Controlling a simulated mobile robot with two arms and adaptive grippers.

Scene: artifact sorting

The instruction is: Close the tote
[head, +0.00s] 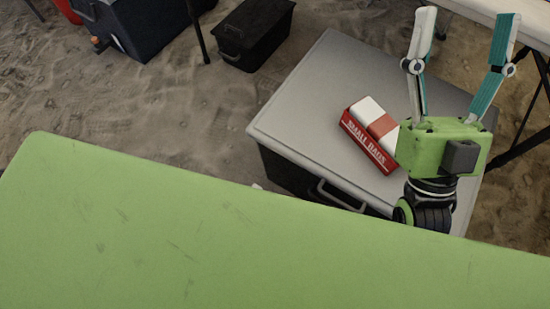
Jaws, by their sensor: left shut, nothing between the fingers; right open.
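No tote is clearly marked out. A small black lidded container with a handle (254,34) stands on the sand at the top; its top looks covered. A larger case (320,85) with a flat grey top, dark sides and a metal handle stands at centre right. I cannot tell whether either is the tote. My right gripper (464,45) is above the right part of the grey top, its two fingers spread wide with nothing between them. My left gripper is out of view.
A red and white box labelled "SMALL BAGS" (370,134) lies on the grey top, left of my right gripper. A dark blue cooler (140,25) stands at the top left. A white table edge (515,18) shows at the top right. A wide green surface blocks the lower view.

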